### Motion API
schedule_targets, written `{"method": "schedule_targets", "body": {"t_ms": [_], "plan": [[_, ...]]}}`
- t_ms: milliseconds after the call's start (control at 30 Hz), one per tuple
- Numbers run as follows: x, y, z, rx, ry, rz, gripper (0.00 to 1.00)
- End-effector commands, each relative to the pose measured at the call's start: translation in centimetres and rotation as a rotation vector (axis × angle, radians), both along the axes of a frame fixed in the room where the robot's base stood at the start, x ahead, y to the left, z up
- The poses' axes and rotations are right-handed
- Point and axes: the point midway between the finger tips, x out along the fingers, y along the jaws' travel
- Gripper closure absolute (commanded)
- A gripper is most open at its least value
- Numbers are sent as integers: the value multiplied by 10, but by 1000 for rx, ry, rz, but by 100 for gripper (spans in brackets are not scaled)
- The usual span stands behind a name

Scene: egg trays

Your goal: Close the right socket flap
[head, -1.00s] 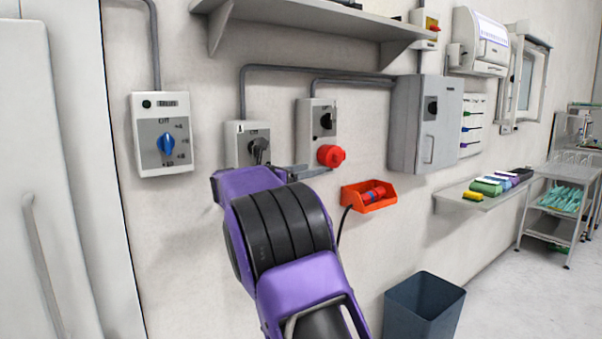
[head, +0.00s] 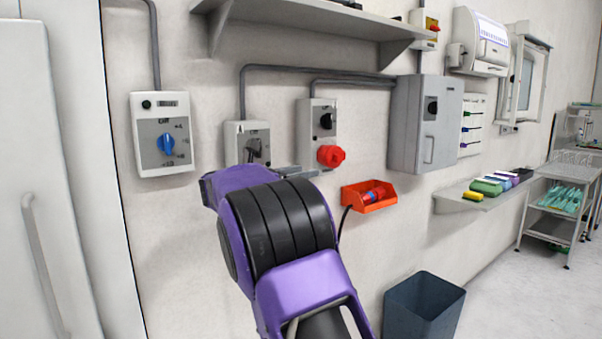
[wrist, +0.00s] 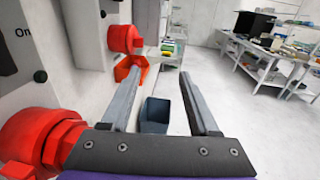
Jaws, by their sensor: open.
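The right socket is a red round fitting (head: 331,155) on the lower part of the right grey switch box (head: 318,128). It also shows in the wrist view (wrist: 122,38), ahead and left of my fingers. I cannot tell its flap from its body, or whether the flap is open. Another red socket (wrist: 45,135) is close at the lower left of the wrist view, beside my gripper's base. My gripper (wrist: 160,72) is open, with nothing between its two grey fingers. In the head view my purple and black arm hides most of it; grey finger parts show just below the right box.
The left switch box (head: 247,140) is partly hidden by my arm. An orange wall bin (head: 369,197) holding a red and blue plug sits below and right of the right socket. A dark waste bin (head: 424,305) stands on the floor. A grey cabinet (head: 424,122) hangs to the right.

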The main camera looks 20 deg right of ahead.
Motion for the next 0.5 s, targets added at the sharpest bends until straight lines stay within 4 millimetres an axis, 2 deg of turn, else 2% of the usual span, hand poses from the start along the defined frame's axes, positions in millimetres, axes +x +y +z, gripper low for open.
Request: {"method": "schedule_targets", "body": {"t_ms": [167,500], "plan": [[-8,18,0,1,0,4,39],[-45,91,0,1,0,5,39]]}}
